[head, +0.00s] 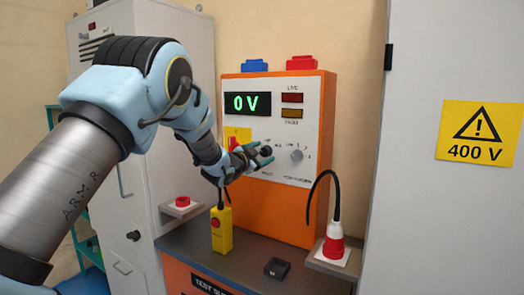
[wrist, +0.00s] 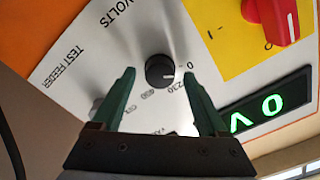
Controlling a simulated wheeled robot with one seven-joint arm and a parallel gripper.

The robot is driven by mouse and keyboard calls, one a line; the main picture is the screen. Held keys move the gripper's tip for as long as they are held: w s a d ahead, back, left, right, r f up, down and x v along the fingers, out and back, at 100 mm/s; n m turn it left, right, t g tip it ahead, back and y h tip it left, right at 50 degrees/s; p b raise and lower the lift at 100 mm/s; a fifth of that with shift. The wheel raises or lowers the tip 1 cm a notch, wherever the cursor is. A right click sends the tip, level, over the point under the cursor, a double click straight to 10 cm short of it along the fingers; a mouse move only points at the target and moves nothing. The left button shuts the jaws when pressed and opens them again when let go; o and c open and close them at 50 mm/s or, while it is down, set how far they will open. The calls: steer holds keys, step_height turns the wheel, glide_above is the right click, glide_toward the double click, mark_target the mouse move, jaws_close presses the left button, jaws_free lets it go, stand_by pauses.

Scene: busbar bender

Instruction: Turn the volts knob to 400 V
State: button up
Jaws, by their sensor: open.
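The green display (head: 247,103) reads 0 V.
A red rotary switch (wrist: 268,18) on a yellow plate is close to the knob. A grey knob (head: 297,155) sits to the right on the panel.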

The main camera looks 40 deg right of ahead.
jaws_close()
stand_by(0.7)
